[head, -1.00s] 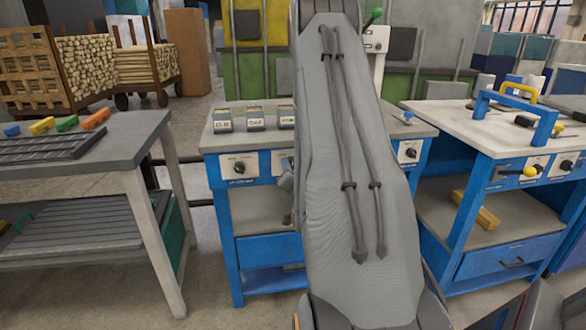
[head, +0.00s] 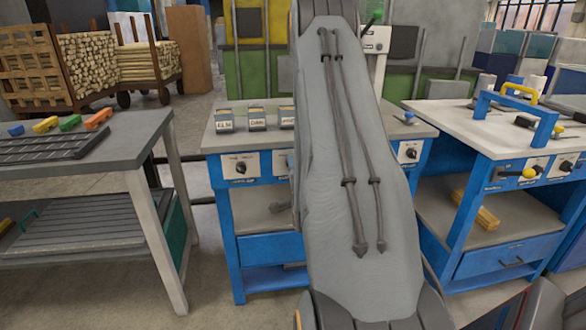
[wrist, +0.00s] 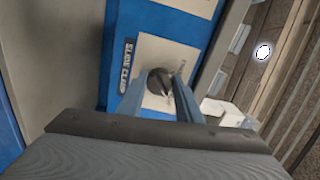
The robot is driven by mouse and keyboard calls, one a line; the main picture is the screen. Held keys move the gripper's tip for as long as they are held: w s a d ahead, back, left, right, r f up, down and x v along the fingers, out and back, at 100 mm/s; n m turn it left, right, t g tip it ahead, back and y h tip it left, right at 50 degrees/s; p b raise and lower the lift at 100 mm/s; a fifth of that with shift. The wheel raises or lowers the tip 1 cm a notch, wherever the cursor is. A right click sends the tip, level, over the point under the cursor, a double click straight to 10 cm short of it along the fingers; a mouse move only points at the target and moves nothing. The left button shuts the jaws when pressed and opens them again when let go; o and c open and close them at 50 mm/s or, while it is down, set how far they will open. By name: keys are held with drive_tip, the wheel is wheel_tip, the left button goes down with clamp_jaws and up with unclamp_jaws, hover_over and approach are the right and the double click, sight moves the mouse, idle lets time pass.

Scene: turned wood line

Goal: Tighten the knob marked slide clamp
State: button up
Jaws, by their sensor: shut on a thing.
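In the wrist view, the slide clamp knob (wrist: 160,82) is a dark round knob on a white square plate set in a blue panel. A dark label (wrist: 128,65) reading "SLIDE CLAMP" sits beside the plate. My gripper (wrist: 159,95) has its two blue-grey fingers either side of the knob and is shut on it. Marks around the knob on the plate are too small to read. In the head view, my arm covers the middle of the blue workbench (head: 227,245), and the held knob and fingertips are hidden behind it.
The blue bench also has a left dark knob (head: 241,167) and a right dark knob (head: 410,153), both clear of my arm. Small labelled boxes (head: 257,123) stand on its top. A grey table (head: 150,123) stands left, and another blue bench (head: 455,137) stands right.

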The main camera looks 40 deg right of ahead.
drive_tip(key=shift+s+d+m, duration=0.1)
drive_tip(key=shift+d+m, duration=0.1)
drive_tip(key=shift+m, duration=0.1)
drive_tip(key=o, duration=0.9)
drive_tip(key=shift+o, duration=0.7)
drive_tip(key=shift+a, duration=0.1)
drive_tip(key=v, duration=0.7)
drive_tip(key=shift+s+a, duration=0.25)
drive_tip(key=shift+s, duration=0.05)
